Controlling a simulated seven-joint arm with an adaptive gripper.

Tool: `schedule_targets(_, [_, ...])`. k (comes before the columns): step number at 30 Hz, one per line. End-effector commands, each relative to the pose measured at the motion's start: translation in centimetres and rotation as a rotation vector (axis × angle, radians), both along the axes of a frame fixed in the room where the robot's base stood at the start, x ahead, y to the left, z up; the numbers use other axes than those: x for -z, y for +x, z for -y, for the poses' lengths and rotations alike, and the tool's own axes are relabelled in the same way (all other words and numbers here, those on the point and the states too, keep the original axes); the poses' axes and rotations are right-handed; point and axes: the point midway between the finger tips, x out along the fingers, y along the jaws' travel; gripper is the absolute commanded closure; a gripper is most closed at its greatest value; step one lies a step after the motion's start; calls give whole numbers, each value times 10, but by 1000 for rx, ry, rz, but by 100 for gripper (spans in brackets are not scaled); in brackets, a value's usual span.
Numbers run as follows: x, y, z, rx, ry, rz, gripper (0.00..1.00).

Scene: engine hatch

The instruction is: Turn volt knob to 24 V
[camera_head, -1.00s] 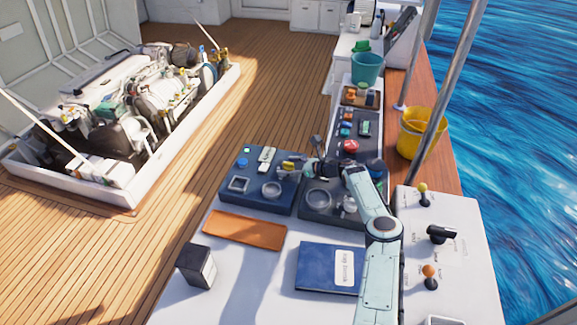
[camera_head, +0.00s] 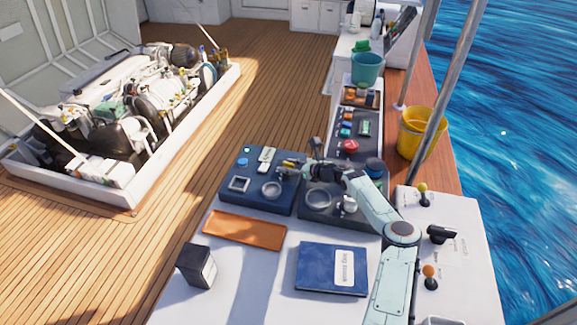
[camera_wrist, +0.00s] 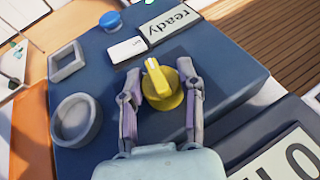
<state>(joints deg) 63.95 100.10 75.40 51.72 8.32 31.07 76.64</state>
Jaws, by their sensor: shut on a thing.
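The volt knob is yellow, with a raised bar on a round base; in the wrist view the knob (camera_wrist: 158,84) stands on a blue panel (camera_wrist: 225,85). My gripper (camera_wrist: 160,76) has one finger on each side of the knob and is shut on it. In the head view my gripper (camera_head: 287,166) reaches in from the right to the far right part of the blue panel (camera_head: 262,196), and its fingers partly hide the knob. A label reading "ready" (camera_wrist: 168,22) lies beyond the knob. I cannot read any volt marks.
A square frame (camera_wrist: 67,60), a round ring (camera_wrist: 75,119) and a blue button (camera_wrist: 111,20) are on the same panel. A dark panel (camera_head: 316,203) adjoins on the right. An orange tray (camera_head: 244,230), a blue logbook (camera_head: 331,269) and a dark box (camera_head: 196,266) lie nearer.

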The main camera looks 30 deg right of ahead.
Motion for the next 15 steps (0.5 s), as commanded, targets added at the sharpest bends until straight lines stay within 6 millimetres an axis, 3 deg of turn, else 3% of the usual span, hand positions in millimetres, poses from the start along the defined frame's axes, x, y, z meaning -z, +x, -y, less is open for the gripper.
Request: schedule_targets(15, [-1, 1, -4, 444, 4, 3, 100])
